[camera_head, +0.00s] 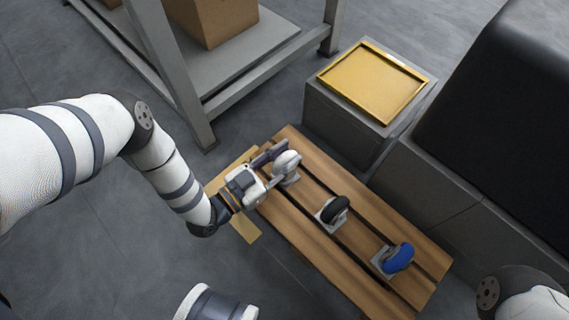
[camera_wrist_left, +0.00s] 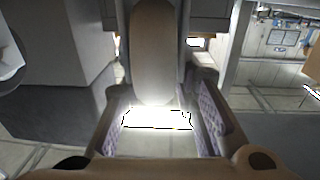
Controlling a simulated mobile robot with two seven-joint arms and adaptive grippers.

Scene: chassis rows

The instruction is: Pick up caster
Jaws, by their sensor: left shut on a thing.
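My left gripper (camera_head: 273,166) reaches in from the left over the far end of the slatted wooden pallet. It is shut on a caster with a light grey wheel (camera_head: 287,161). In the left wrist view the caster's wheel (camera_wrist_left: 152,50) stands upright between the two fingers, and a bright glare hides its lower part. I cannot tell whether this caster is clear of the slats. A black-wheeled caster (camera_head: 335,209) and a blue-wheeled caster (camera_head: 398,257) stand apart on the pallet, each on a metal plate. My right gripper is out of view.
The wooden pallet (camera_head: 310,235) has bare slats around the casters. A yellow tray (camera_head: 372,80) lies on a grey block (camera_head: 345,118) beyond it. A metal rack with a cardboard box (camera_head: 212,18) stands at the top left. A large dark block (camera_head: 510,100) fills the right.

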